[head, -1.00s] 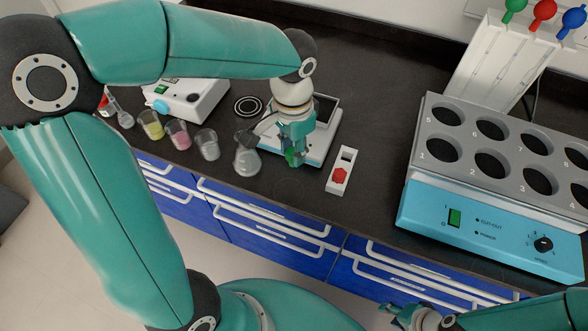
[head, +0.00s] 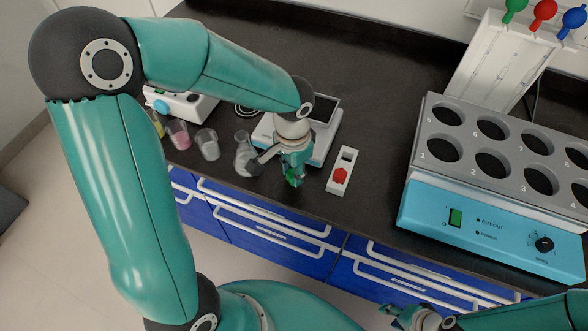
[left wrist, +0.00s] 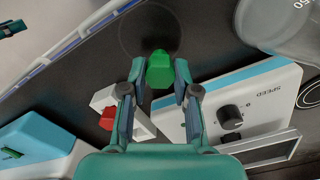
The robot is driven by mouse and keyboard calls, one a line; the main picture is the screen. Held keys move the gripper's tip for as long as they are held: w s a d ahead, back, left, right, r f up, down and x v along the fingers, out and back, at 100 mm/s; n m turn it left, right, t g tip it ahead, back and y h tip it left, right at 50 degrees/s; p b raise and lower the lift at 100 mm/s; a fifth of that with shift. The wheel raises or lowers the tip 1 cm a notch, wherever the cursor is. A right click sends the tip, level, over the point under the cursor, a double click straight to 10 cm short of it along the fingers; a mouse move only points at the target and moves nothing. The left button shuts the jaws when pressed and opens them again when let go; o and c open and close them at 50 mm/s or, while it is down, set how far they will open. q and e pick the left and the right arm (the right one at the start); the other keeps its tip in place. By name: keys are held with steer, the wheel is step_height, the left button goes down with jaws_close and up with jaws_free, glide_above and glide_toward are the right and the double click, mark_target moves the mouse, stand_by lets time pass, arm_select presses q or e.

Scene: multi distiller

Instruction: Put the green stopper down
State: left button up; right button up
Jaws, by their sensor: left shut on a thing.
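My left gripper (head: 294,177) is shut on the green stopper (left wrist: 160,70), which shows between its two fingertips in the left wrist view. In the head view only a little of the stopper (head: 293,181) shows below the fingers, near the front edge of the dark bench. I cannot tell whether it touches the bench. A white holder (head: 346,158) with a red stopper (head: 340,175) lies just right of the gripper. My right gripper (head: 393,312) is low in the head view, away from the stopper, and its opening is unclear.
A white and blue device with a speed knob (left wrist: 232,115) stands behind the gripper. A glass flask (head: 243,157) and several beakers stand to the left. A blue unit with numbered holes (head: 480,222) stands at right. Bare bench (head: 380,120) lies between.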

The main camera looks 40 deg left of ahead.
mark_target(293, 173)
arm_select(q)
steer(key=o, duration=0.7)
step_height(293, 173, up, 12)
steer(key=shift+r+p, duration=0.1)
steer(key=shift+p, duration=0.25)
stand_by(0.4)
